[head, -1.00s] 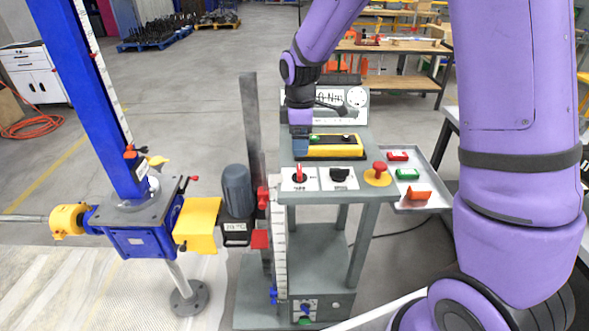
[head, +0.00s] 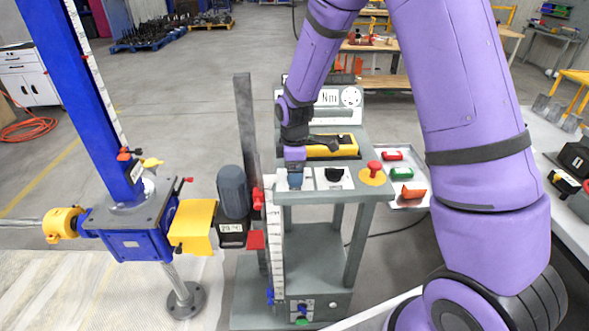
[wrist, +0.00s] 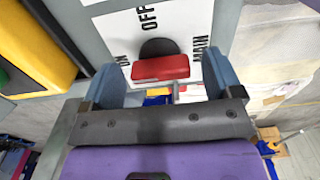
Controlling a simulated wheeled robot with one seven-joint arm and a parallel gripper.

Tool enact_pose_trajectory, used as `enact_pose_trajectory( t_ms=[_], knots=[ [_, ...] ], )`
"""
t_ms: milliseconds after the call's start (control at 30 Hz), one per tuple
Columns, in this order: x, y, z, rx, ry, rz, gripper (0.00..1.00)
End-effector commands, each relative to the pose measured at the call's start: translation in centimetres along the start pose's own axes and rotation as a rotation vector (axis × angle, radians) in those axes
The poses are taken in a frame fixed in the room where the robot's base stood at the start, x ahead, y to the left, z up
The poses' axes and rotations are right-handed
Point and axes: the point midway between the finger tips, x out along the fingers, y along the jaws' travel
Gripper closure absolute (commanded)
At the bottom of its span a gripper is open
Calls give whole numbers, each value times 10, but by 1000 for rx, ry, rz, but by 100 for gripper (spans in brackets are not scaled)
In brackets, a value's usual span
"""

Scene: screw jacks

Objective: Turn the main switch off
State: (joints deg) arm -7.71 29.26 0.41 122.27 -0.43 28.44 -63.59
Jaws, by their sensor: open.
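The main switch has a red handle (wrist: 160,68) on a black round base, on a white plate (wrist: 200,18) marked ON, OFF and MAIN in the wrist view. My gripper (wrist: 160,75) is open, with one blue finger on each side of the red handle. I see a gap on both sides, so nothing is gripped. In the head view my gripper (head: 295,180) is over the switch's plate at the front left of the grey stand's top and hides the handle. I cannot tell exactly which mark the handle points to.
A black switch (head: 334,175) and a red mushroom button (head: 374,167) sit to the right on the same panel. A yellow and black box (head: 333,147) lies behind. A tray (head: 408,204) with red, green and orange pieces is at right. A blue screw jack (head: 140,235) stands at left.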

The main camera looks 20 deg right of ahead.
Motion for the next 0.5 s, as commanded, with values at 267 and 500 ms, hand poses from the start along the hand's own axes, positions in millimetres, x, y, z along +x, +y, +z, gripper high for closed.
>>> enact_pose_trajectory(
  t_ms=[267, 500],
  knots=[
    [0, 0, 0, 0, 0, 0, 64],
    [0, 0, 0, 20, 0, 0, 64]
  ],
)
